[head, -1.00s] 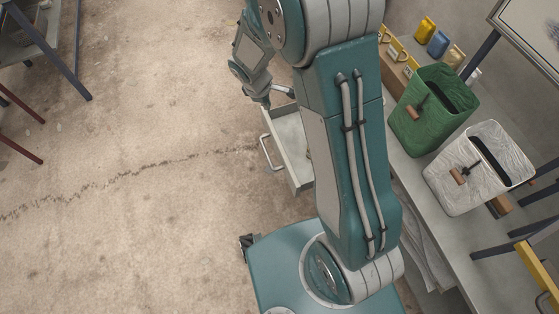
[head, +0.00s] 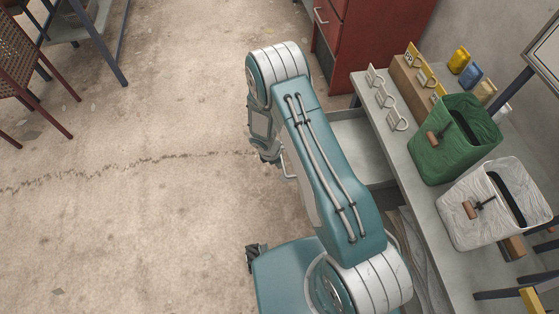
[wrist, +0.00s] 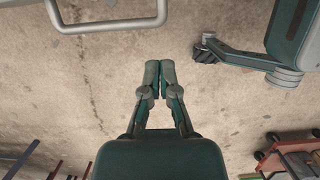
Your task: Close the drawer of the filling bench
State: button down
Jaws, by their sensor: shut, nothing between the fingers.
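The grey drawer (head: 362,150) of the filling bench (head: 411,190) stands pulled out in the head view, partly hidden behind my arm. Its metal bar handle (head: 288,168) shows at the arm's left edge. My gripper (wrist: 160,72) is shut and empty in the wrist view. Its fingertips appear just below the handle's right end; I cannot tell the exact gap. In the head view my arm hides most of the gripper.
A green bag (head: 453,139) and a white bag (head: 492,204) stand on the bench, with hooks and small packets behind. A red cabinet (head: 372,40) stands beyond the bench. A woven chair (head: 22,68) is at far left. The concrete floor (head: 150,210) left of my arm is clear.

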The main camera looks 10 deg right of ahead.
send_over(287, 176)
jog(key=a, duration=0.1)
notch_tip(287, 176, down, 6)
jog(key=shift+a+r, duration=0.1)
jog(key=shift+d+r, duration=0.15)
jog(key=shift+d, duration=1.6)
jog(key=shift+d, duration=0.1)
